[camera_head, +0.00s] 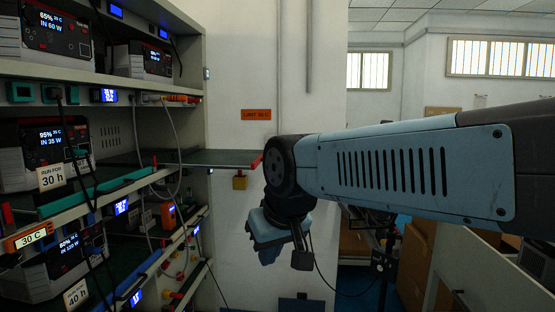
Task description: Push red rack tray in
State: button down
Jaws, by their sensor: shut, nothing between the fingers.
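A dark green tray (222,158) sticks out to the right from the middle level of the rack, past the rack's side post. A small red piece (256,161) sits at its outer end, close beside my arm's dark wrist joint. I cannot tell whether they touch. My gripper (268,256) hangs below the wrist, lower than the tray and to the right of its outer end. It is shut and empty. Its fingertips are small and partly hidden by its own body.
The rack (208,103) at the left holds several powered units, with loose cables hanging across its front. An orange sign (256,114) is on the wall. Cardboard boxes (413,262) stand at the right behind my arm.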

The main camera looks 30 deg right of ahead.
aim_at(192, 157)
jog(key=z, duration=0.2)
jog(key=i, duration=0.65)
jog(key=z, duration=0.25)
jog(key=k, duration=0.8)
jog(key=z, duration=0.2)
jog(key=i, duration=0.8)
jog(key=u, duration=0.05)
